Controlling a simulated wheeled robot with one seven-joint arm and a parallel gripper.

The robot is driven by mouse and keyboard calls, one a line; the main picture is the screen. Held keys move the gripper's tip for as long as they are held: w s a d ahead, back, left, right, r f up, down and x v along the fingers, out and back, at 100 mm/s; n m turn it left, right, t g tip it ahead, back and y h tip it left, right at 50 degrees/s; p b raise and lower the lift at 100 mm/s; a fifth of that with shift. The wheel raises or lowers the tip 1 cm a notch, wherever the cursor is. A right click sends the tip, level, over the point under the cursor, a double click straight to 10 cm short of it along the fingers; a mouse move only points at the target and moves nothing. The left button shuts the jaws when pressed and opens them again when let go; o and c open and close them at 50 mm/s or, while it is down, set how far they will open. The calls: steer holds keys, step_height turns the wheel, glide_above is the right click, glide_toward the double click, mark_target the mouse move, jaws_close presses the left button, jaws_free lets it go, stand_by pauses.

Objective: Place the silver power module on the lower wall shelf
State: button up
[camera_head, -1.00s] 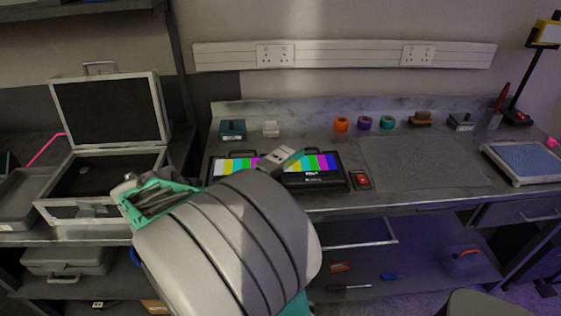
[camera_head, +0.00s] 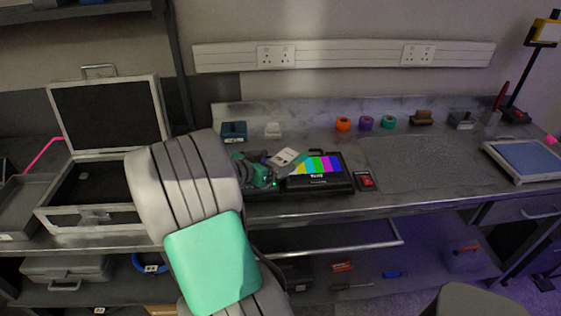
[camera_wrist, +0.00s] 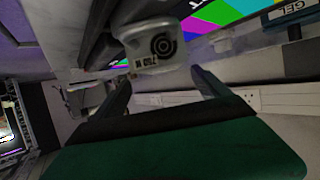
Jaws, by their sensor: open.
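A silver-grey block (camera_head: 287,157), which I take to be the power module, rests at the left part of the colour-bar monitor (camera_head: 318,167) on the bench. My gripper (camera_head: 268,170) is at the block's left side, low over the bench. In the wrist view the block (camera_wrist: 150,52), with a dark ringed circle and printed label, lies just beyond and between the fingertips of my open gripper (camera_wrist: 160,85). Whether the fingers touch it cannot be told. A dark wall shelf (camera_head: 75,13) shows at the top left; whether it is the lower one is unclear.
An open case (camera_head: 98,216) stands on the left bench beside a grey tray (camera_head: 25,205). A blue box (camera_head: 233,130), a white block (camera_head: 273,130) and tape rolls (camera_head: 366,123) line the bench's back. The mat (camera_head: 420,160) at right is clear.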

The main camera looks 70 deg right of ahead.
mark_target(284, 157)
steer(key=x, duration=0.2)
steer(key=p+x, duration=0.1)
steer(key=x, duration=0.3)
steer(key=shift+w+d+f+p, duration=0.1)
steer(key=shift+w+d+p, duration=0.05)
steer(key=shift+w+p, duration=0.15)
jaws_close()
stand_by(0.4)
